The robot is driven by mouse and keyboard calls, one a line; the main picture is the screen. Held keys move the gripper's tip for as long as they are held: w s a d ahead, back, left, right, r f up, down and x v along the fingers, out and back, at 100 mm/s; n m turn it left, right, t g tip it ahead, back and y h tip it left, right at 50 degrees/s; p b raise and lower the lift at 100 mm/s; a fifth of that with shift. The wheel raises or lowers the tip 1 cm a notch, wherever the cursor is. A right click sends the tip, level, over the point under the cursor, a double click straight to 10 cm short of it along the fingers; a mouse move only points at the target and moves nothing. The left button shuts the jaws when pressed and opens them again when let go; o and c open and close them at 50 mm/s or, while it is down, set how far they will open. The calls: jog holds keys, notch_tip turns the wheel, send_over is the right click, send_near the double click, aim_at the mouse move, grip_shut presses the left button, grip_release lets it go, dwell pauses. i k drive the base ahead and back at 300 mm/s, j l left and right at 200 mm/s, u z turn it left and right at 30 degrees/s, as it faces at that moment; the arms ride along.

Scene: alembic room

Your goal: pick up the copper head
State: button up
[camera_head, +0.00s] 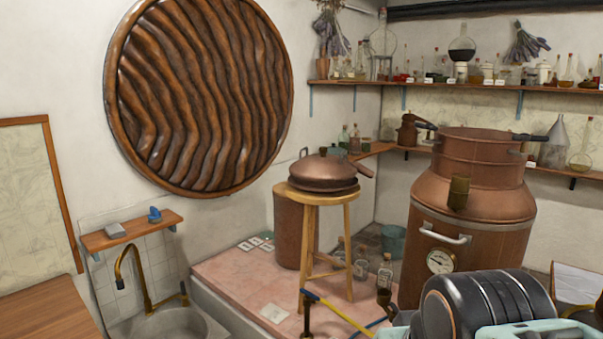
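A copper head (325,172), a low rounded piece with a short pipe sticking out to its right, sits on a round wooden stool (322,197). The stool stands on a pink raised platform (237,286). Nothing touches the head from above. My gripper's fingers do not show.
A large copper still (471,208) stands right of the stool. A copper drum (295,228) is behind the stool, and glass bottles (384,277) stand to its right. A sink (171,327) is at lower left. Shelves of glassware (452,88) line the wall.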

aim_at(322, 173)
jog(key=i+j+z, duration=0.25)
jog(key=i+j, duration=0.25)
jog(key=i, duration=0.2)
jog(key=i+j+z, duration=0.25)
jog(key=i+j, duration=0.45)
